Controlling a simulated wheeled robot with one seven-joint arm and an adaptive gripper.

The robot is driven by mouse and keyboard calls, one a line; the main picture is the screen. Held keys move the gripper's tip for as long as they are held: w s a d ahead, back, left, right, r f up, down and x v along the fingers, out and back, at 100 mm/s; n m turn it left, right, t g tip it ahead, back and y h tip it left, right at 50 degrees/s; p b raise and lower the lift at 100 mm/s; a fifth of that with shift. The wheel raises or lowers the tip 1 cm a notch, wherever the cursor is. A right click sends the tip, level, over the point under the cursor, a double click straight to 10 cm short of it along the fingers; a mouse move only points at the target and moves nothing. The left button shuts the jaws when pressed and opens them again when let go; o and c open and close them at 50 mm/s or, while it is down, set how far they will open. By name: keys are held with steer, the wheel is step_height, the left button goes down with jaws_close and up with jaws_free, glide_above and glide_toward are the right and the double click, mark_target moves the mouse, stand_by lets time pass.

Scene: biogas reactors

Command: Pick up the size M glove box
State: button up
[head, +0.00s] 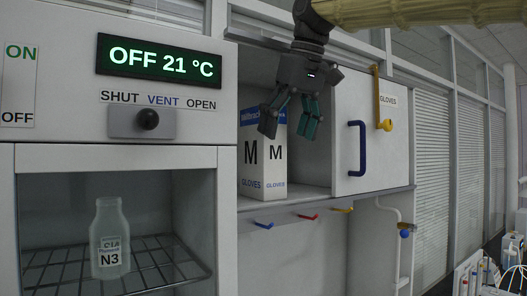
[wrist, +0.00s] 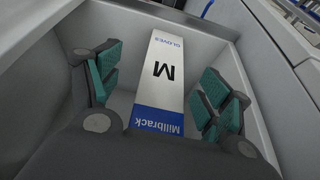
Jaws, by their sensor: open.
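The size M glove box (head: 263,165) is white with a blue band and stands upright in an open shelf compartment in the head view. My gripper (head: 288,118) is open above and in front of it, its fingers overlapping the box's upper part in this view. In the wrist view the glove box (wrist: 159,85) appears between the open fingers of my gripper (wrist: 161,95), its "M" and "Millbrack" lettering upside down. Gaps show between both finger pads and the box. The box's lower end shows near the top of the wrist view; part of its near end is hidden by my gripper.
The compartment's shelf edge (head: 330,198) runs below the box. A sliding door panel (head: 372,135) with a blue handle (head: 358,148) is at right, labelled gloves. At left stands an oven-like cabinet (head: 228,160) with a bottle N3 (head: 109,240) inside. Coloured hooks (head: 308,217) hang below the shelf.

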steer(key=shift+s+a+r+p, duration=0.15)
steer(key=shift+a+r+p, duration=0.3)
steer(key=shift+r+p, duration=0.15)
steer(key=w, duration=0.1)
steer(key=w+a+f+p, duration=0.1)
steer(key=w+p, duration=0.1)
steer(key=shift+a+f, duration=0.35)
steer(key=shift+a, duration=0.05)
steer(key=shift+a, duration=0.2)
steer(key=shift+d, duration=0.1)
steer(key=c, duration=1.3)
steer(key=shift+b, duration=0.4)
